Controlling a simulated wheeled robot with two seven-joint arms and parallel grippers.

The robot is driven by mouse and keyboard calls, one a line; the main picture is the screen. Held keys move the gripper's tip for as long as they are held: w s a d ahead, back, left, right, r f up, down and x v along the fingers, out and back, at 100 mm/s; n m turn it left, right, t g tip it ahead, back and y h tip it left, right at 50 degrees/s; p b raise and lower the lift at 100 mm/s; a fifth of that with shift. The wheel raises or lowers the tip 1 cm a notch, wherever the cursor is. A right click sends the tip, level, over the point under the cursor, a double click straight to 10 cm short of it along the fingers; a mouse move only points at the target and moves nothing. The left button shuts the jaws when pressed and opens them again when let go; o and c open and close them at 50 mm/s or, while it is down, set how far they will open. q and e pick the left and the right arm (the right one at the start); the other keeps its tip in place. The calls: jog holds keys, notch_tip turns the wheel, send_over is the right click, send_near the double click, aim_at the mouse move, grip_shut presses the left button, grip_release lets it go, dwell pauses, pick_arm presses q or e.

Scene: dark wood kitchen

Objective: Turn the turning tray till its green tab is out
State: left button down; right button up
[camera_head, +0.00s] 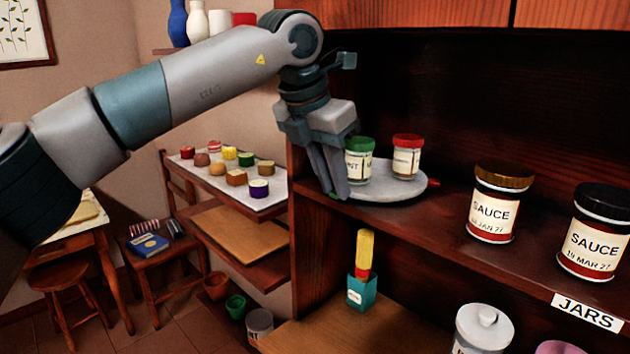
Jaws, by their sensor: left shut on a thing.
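The turning tray (392,191) is a round pale grey disc on the upper shelf, near its left end. A red tab (433,183) sticks out from its right side. A green-lidded jar (358,167) and a red-lidded jar (406,160) stand upright on it. My left gripper (337,190) points down at the tray's left edge, beside the green-lidded jar. It is shut on the tray's edge; its fingers hide the exact part held. No green tab shows. My right gripper is out of view.
Two sauce jars, one gold-lidded (494,206) and one black-lidded (597,235), stand on the shelf to the right of the tray. The shelf's left upright (301,225) is close to my left gripper. A teal bottle (361,285) stands on the lower shelf.

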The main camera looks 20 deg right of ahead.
pick_arm(q)
jog(key=shift+r, duration=0.1)
jog(key=c, duration=1.6)
grip_release()
jog(key=shift+c, duration=0.2)
jog(key=shift+a, duration=0.1)
